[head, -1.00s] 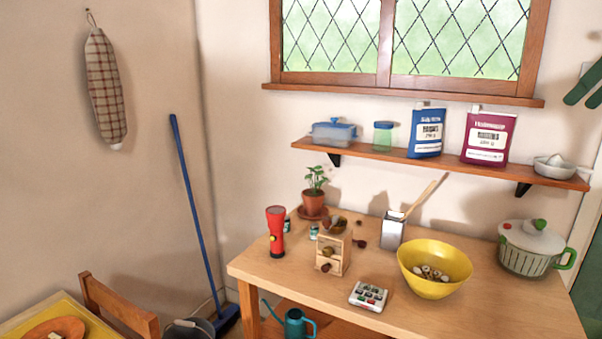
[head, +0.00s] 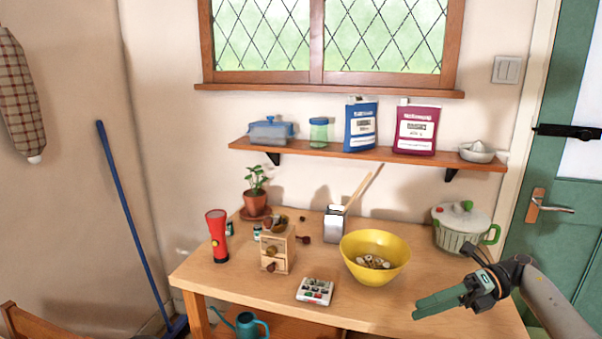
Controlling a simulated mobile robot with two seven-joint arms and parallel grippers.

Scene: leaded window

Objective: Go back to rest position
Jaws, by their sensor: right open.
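My right gripper (head: 440,303) comes in from the lower right, over the right part of the wooden table (head: 215,281). Its green fingers point left, and nothing shows between them. It is to the right of and in front of the yellow bowl (head: 365,251), apart from it in the picture. The bowl holds several small pale and brown pieces. My left gripper is not in the view.
On the table stand a red torch (head: 217,238), a wooden grinder (head: 276,252), a keypad-like device (head: 315,291), a utensil holder (head: 334,223) and a lidded pot (head: 461,230). A shelf (head: 360,154) hangs behind. A green door (head: 552,217) is at the right.

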